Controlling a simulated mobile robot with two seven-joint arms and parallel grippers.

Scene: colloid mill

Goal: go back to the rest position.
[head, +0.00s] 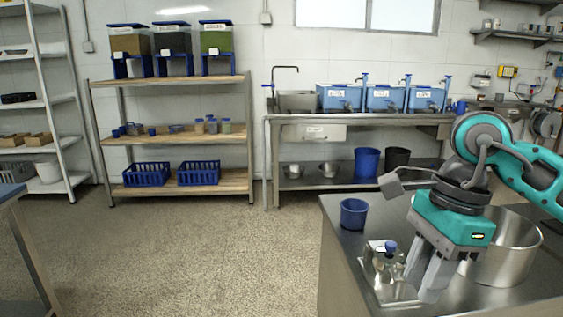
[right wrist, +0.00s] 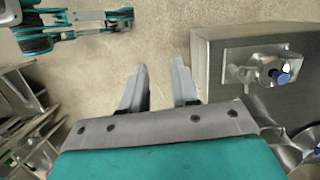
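My right gripper (head: 423,278) points down at the right of the head view, with the steel bench behind it. In the right wrist view its two fingers (right wrist: 158,88) are apart, with only bare floor between them. It is open and empty, beside the bench edge. The teal arm at the top left of the right wrist view is mine. The left gripper does not show in the head view, and I cannot make out its fingers in the right wrist view.
The steel bench (head: 345,240) holds a blue cup (head: 354,213), a metal fitting with a blue knob (head: 388,255) and a large steel pot (head: 508,255). The fitting also shows right of the gripper (right wrist: 270,74). Open floor (head: 200,250) lies left of the bench.

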